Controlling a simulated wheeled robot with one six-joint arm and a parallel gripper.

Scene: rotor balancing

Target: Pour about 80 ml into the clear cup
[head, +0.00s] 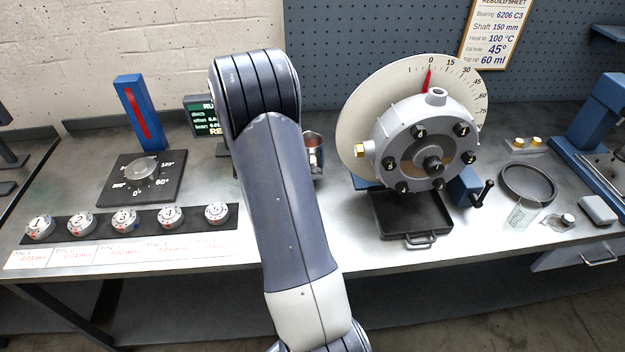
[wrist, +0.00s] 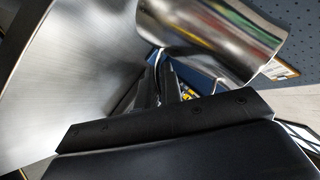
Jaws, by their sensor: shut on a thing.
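The clear cup (head: 523,215), with graduation marks, stands on the right part of the bench, in front of a dark round dish. A shiny metal jug (head: 315,152) shows just right of my arm, partly hidden by it. In the wrist view the jug (wrist: 212,38) fills the top, close to the fingers. My gripper (wrist: 160,85) is shut on the jug, seemingly at its handle. In the head view my arm hides the gripper. The jug is well left of the cup, with the rotor housing between them. What the jug holds is not visible.
The grey rotor housing (head: 425,140) with its pale dial stands mid-bench, a black drip tray (head: 412,222) below it. The dark round dish (head: 528,182) is behind the cup. A small metal part (head: 567,219) lies right of the cup. Numbered weights (head: 124,220) sit at left.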

